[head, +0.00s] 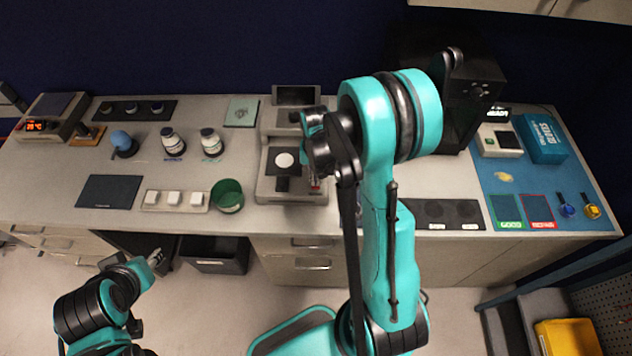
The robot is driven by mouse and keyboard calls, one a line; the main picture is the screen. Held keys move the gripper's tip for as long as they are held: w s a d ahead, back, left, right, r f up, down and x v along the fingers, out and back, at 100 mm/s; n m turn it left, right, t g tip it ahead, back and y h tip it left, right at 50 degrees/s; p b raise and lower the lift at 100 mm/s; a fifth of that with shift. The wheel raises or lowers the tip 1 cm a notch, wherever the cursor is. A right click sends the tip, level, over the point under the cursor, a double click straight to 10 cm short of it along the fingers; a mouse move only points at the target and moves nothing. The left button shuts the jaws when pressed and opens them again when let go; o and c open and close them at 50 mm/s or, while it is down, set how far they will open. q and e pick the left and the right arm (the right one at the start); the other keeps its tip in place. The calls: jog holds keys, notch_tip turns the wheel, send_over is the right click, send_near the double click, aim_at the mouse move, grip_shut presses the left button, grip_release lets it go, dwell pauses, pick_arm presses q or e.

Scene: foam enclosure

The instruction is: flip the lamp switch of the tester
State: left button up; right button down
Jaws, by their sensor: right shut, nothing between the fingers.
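The tester (265,190) appears to be the grey bench device in the middle of the counter, with a dark screen at its back and a white disc on its dark plate. My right arm reaches over its right side. My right gripper (315,182) is shut and empty, pointing down at the tester's front right corner, where a small red spot shows. The lamp switch cannot be made out; the arm and gripper cover that area. Whether the fingers touch the tester cannot be told. My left gripper (157,260) hangs in front of the counter, away from the tester; its opening is unclear.
A green cup (228,196) and a tray with white blocks (175,200) stand left of the tester. Two jars, a blue ball and a display unit (45,118) are farther left. A blue mat (500,178) lies at right. A black bin (215,258) is below the counter.

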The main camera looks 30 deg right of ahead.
jog(key=shift+f+b, duration=1)
jog(key=shift+f, duration=0.05)
dwell(0.8)
jog(key=shift+r, duration=0.15)
jog(key=shift+r+p, duration=2.35)
jog(key=shift+r, duration=1.1)
jog(key=shift+f, duration=0.1)
